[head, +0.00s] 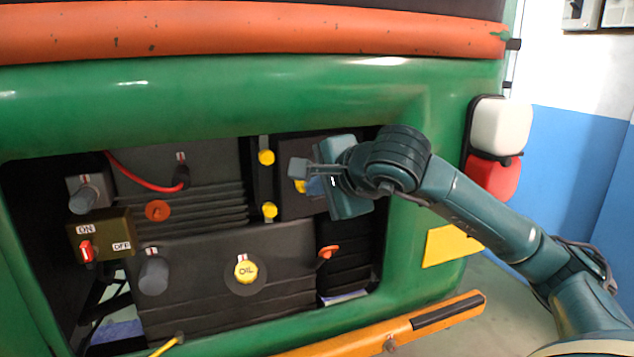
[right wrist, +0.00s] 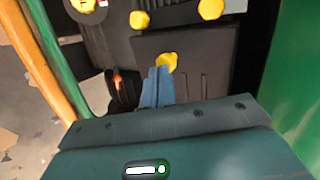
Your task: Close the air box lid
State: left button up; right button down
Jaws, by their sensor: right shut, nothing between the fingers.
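What looks like the air box lid (head: 299,209) is a dark grey panel in the upper right of the engine bay. It has a yellow knob (head: 300,187), partly behind my gripper. In the right wrist view the lid (right wrist: 207,62) fills the upper middle, with its yellow knob (right wrist: 167,61) at the fingertips. I cannot tell whether the lid is flush. Two yellow catches, an upper one (head: 266,157) and a lower one (head: 269,210), sit left of the lid. My right gripper (head: 296,169) is shut and empty in front of the lid; contact is unclear. My left gripper is out of view.
The green body (head: 395,225) frames the bay closely on the right. An engine block with an OIL cap (head: 246,270) and an ON/OFF switch box (head: 100,237) lie to the left. An orange bumper (head: 390,335) runs below. Space before the bay looks clear.

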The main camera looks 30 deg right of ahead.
jog(key=w, duration=0.2)
jog(key=shift+w+a+b, duration=0.3)
jog(key=shift+a+b, duration=0.05)
jog(key=shift+a, duration=0.05)
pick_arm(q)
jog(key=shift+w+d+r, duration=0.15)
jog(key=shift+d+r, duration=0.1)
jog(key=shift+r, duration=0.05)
pick_arm(e)
jog(key=shift+s+r, duration=0.1)
